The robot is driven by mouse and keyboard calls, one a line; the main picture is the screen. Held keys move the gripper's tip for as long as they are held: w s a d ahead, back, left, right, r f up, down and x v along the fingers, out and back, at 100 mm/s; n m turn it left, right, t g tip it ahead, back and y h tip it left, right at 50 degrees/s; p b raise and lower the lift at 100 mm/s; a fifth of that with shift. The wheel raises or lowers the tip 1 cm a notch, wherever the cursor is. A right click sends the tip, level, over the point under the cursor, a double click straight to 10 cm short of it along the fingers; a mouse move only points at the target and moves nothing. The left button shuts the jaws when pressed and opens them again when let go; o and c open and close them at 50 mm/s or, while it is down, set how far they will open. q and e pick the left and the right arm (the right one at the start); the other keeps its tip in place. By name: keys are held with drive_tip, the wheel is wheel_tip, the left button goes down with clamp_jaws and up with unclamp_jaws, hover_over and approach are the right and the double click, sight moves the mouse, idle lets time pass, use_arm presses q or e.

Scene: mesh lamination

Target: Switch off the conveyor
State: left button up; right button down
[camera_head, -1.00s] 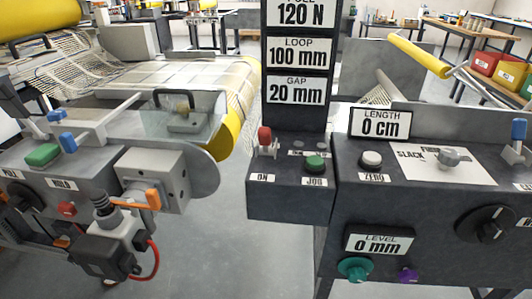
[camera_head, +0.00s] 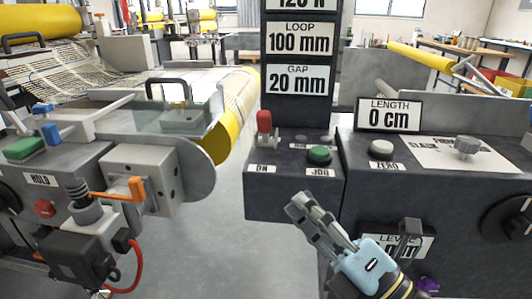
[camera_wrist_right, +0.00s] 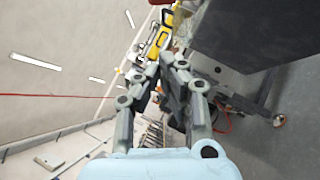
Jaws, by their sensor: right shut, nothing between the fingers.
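The conveyor's control box (camera_head: 290,197) is dark grey and stands in the middle of the head view. On its top left is a red-capped toggle lever (camera_head: 264,124), upright, above a label reading ON. A green button (camera_head: 319,154) with a JOG label sits to its right. My right gripper (camera_head: 300,203) is shut and empty, in front of the box's lower right part in the head view and below the lever. In the right wrist view its fingers (camera_wrist_right: 168,65) close together, with a dark panel to the right. My left gripper is not in view.
To the right is a console with a white ZERO button (camera_head: 382,148), a grey knob (camera_head: 466,145) and a LENGTH display (camera_head: 389,115) reading 0 cm. A machine with an orange lever (camera_head: 136,187) stands at left. Floor shows between them.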

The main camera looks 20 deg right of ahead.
sight(265, 128)
drive_tip(key=d+x, duration=0.1)
drive_tip(key=x, duration=0.3)
drive_tip(key=p+x, duration=0.1)
drive_tip(key=x, duration=0.3)
drive_tip(key=d+r+p+x, duration=0.1)
drive_tip(key=x, duration=0.4)
drive_tip(key=shift+w+d, duration=0.25)
drive_tip(key=shift+d, duration=0.1)
drive_tip(key=shift+p, duration=0.3)
